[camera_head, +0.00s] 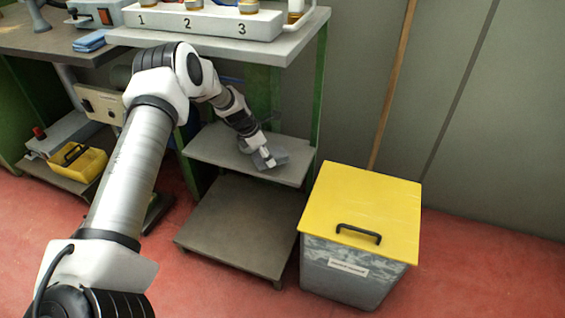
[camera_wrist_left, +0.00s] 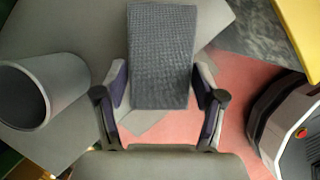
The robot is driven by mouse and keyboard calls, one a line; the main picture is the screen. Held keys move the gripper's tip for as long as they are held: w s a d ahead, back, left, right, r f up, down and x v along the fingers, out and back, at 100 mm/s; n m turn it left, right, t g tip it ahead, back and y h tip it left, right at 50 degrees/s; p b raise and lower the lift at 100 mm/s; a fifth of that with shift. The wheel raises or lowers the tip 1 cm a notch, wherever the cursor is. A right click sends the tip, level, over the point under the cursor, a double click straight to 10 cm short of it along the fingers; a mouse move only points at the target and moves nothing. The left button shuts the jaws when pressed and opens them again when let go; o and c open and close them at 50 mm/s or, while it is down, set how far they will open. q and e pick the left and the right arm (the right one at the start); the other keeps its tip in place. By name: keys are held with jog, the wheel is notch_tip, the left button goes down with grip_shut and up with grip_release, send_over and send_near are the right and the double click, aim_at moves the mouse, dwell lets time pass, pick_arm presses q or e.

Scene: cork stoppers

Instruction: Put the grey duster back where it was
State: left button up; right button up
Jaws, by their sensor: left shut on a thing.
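The grey duster (camera_wrist_left: 161,52) is a textured dark grey block in the left wrist view. My left gripper (camera_wrist_left: 162,88) is shut on it, with one finger on each of its long sides. In the head view my left gripper (camera_head: 259,155) is at the right part of the grey middle shelf (camera_head: 213,147) under the bench, and the duster (camera_head: 273,158) shows small at its fingertips. I cannot tell whether the duster touches the shelf. My right gripper is not in view.
A hollow grey cylinder (camera_wrist_left: 42,92) is left of the gripper in the wrist view. A bin with a yellow lid (camera_head: 367,205) stands right of the shelves. A lower shelf (camera_head: 240,225) is bare. A green bench post (camera_head: 319,100) rises close to the gripper's right.

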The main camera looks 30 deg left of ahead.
aim_at(281, 148)
pick_arm(q)
jog(key=w, duration=0.2)
jog(key=w+d+b, duration=0.1)
jog(key=w+d+f+b, duration=0.1)
jog(key=w, duration=0.1)
jog(key=shift+w, duration=0.35)
notch_tip(281, 148, down, 3)
jog(key=shift+f+b, duration=0.1)
jog(key=shift+b, duration=0.8)
jog(key=o, duration=1.1)
